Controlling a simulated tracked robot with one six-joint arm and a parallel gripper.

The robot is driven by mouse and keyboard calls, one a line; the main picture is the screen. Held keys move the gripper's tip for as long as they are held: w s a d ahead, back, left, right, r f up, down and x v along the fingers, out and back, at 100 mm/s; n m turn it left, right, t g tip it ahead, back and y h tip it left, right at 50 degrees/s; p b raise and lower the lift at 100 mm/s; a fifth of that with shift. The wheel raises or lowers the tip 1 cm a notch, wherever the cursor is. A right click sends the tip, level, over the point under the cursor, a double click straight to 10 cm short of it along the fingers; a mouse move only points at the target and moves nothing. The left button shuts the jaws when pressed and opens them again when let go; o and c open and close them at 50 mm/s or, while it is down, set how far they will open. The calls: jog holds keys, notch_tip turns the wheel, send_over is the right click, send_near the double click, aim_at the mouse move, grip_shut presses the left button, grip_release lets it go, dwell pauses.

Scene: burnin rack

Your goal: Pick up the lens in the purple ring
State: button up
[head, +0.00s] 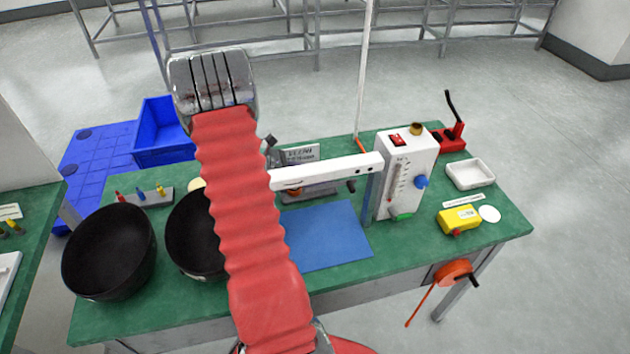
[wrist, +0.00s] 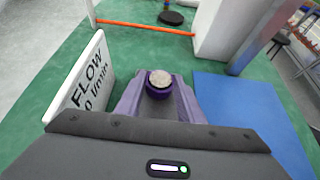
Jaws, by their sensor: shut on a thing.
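The lens (wrist: 159,77) shows a pale, round top in the wrist view, set in a purple ring (wrist: 158,90). My gripper (wrist: 158,97) has its two purple-grey fingers closed on either side of the ring and is shut on it. Whether the ring touches the bench below cannot be told. In the head view my red-sleeved arm reaches over the bench and hides the lens and most of the gripper.
A white FLOW sign (wrist: 82,80) stands close left of the fingers. A blue mat (wrist: 250,115) lies to the right. In the head view, a white meter box (head: 408,172) with a horizontal bar stands right, two black bowls (head: 110,250) left. Bare green bench (head: 490,235) is at right.

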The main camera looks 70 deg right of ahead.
notch_tip(320, 180, up, 8)
jog(key=shift+r, duration=0.25)
dwell(0.6)
